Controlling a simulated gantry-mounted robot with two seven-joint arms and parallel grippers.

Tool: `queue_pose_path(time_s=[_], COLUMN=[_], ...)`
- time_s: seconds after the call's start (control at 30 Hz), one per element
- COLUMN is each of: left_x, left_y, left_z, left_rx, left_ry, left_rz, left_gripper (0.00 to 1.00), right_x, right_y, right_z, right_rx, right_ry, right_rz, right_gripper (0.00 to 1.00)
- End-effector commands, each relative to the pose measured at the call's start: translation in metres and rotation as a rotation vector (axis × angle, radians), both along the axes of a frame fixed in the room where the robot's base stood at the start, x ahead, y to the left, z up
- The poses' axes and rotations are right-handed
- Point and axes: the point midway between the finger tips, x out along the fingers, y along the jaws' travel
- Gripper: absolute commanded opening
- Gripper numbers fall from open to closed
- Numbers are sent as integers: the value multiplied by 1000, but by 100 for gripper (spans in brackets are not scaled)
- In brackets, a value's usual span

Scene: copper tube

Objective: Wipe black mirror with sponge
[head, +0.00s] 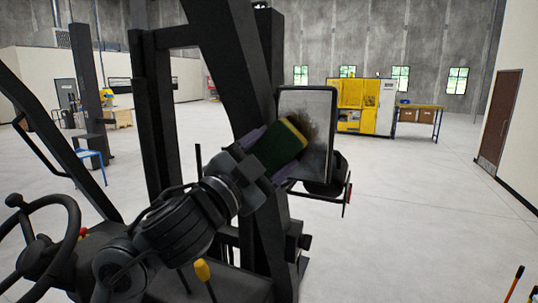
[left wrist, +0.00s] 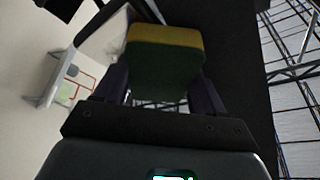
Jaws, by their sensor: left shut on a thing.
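The black-framed mirror (head: 322,110) stands upright in the middle of the head view, with a dark brown smudge on its face. My left gripper (head: 270,156) is shut on a sponge (head: 277,148), green with a yellow layer at its far end. The sponge's yellow end overlaps the mirror's left part; I cannot tell whether it touches the glass. In the left wrist view the sponge (left wrist: 163,68) sits between the two dark fingers of the left gripper (left wrist: 160,88). My right gripper is not in view.
A dark vehicle post (head: 230,70) rises just left of the mirror. A steering wheel (head: 40,235) and an orange-yellow knob (head: 202,270) are at the lower left. A yellow machine (head: 360,105) stands far behind. Open floor (head: 420,220) lies to the right.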

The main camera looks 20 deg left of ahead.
Motion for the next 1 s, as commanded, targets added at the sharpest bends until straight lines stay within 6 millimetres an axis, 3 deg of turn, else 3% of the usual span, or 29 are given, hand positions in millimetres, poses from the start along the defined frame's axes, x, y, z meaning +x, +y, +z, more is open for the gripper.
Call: queue_pose_path(time_s=[0.63, 1.0], left_x=[9, 7], left_y=[-2, -27], left_z=[0, 0], left_rx=[0, -1], left_ry=[-1, -2], left_rz=[-1, -2], left_gripper=[26, 26], right_x=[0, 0], right_y=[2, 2], right_z=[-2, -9], right_rx=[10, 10], right_ry=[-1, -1], right_rz=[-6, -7], right_gripper=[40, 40])
